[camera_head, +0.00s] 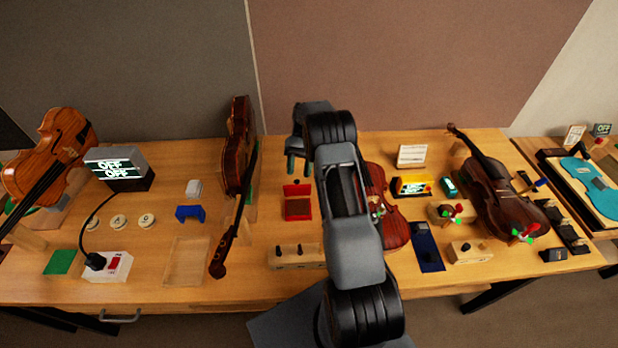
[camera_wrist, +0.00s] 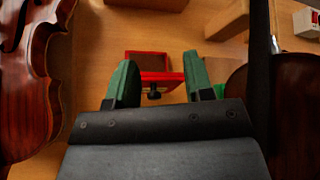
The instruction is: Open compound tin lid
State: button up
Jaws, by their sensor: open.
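The compound tin (camera_head: 298,207) is a small red box on the bench, left of my arm in the head view. Its brown contents show from above. Its red lid (camera_head: 297,189) stands raised along the tin's back edge. In the wrist view the tin (camera_wrist: 128,64) lies beyond the fingertips, and the lid (camera_wrist: 172,78) stands between the green fingers with its black knob facing my gripper. My gripper (camera_wrist: 158,62) is open, with nothing held. In the head view my gripper (camera_head: 298,160) is behind the tin, partly hidden by my wrist.
Another violin (camera_head: 394,225) lies right, partly behind my arm. A wooden block with black knobs (camera_head: 296,257) sits in front of the tin. Bare bench (camera_head: 245,280) lies front left.

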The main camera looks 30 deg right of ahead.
jog(key=s+a+r, duration=0.2)
jog(key=s+r, duration=0.4)
jog(key=s, duration=0.4)
jog(key=shift+s, duration=0.25)
jog(key=shift+a, duration=0.1)
